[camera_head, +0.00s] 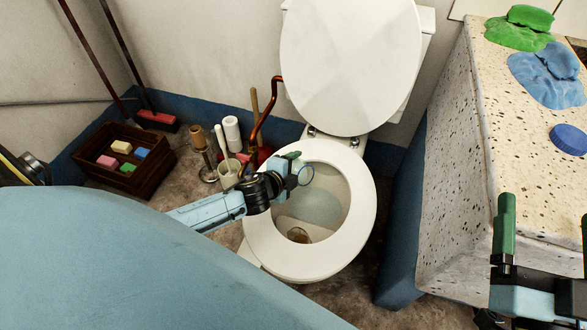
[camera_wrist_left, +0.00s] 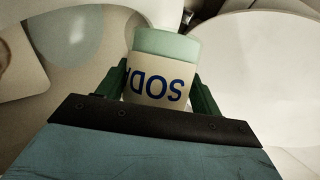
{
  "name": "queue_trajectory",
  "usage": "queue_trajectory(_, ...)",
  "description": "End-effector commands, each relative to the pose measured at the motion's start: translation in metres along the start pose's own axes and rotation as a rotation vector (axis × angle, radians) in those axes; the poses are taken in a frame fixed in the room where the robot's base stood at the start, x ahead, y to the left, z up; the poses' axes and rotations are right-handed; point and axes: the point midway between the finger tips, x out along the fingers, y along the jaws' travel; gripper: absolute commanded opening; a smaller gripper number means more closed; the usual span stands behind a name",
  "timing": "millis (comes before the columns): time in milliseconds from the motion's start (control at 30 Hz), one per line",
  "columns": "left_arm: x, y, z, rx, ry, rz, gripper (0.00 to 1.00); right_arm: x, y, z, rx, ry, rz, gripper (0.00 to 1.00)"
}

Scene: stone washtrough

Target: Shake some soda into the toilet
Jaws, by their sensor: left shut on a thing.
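The toilet (camera_head: 362,215) stands in the middle with its seat ring down and its lid (camera_head: 350,60) raised. The bowl shows water and a brown stain near the bottom. My left gripper (camera_head: 299,172) is above the bowl, shut on the soda container (camera_wrist_left: 160,78). In the left wrist view its pale label reads part of "SODA" upside down, with a pale green end beyond it. In the head view the container is mostly hidden by the gripper; its tilt is hard to tell. My right gripper (camera_head: 544,232) is open and empty by the counter at the lower right.
A speckled stone counter (camera_head: 450,170) on the right bears a green cloth (camera_head: 520,30), a blue cloth (camera_head: 548,75) and a round blue lid (camera_head: 568,138). A wooden crate (camera_head: 125,165) with sponges and several brushes and bottles stand on the floor left of the toilet.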

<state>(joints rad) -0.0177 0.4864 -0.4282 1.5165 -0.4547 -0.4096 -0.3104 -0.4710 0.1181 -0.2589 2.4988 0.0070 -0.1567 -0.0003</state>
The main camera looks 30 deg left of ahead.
Motion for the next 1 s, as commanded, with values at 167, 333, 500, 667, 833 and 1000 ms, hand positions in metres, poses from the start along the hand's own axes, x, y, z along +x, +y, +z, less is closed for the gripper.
queue_trajectory(167,0.000,-0.004,-0.002,-0.001,0.000,-0.004,0.34,0.000,0.000,0.000,0.000,0.000,0.000,0.87)
queue_trajectory(333,-0.003,-0.033,-0.016,-0.007,-0.022,-0.017,0.34,0.000,0.000,0.000,-0.001,-0.001,0.000,0.87)
queue_trajectory(500,-0.022,-0.089,-0.049,-0.015,-0.059,-0.031,0.34,0.000,0.000,0.000,-0.001,-0.001,0.000,0.87)
queue_trajectory(667,-0.051,-0.131,-0.078,-0.006,-0.075,-0.034,0.34,0.000,0.000,0.000,-0.001,0.000,0.000,0.87)
queue_trajectory(833,-0.077,-0.156,-0.098,0.009,-0.074,-0.033,0.34,0.000,0.000,0.000,-0.001,0.000,0.000,0.87)
queue_trajectory(1000,-0.099,-0.173,-0.110,0.023,-0.069,-0.033,0.34,0.000,0.000,0.000,-0.001,0.001,0.000,0.87)
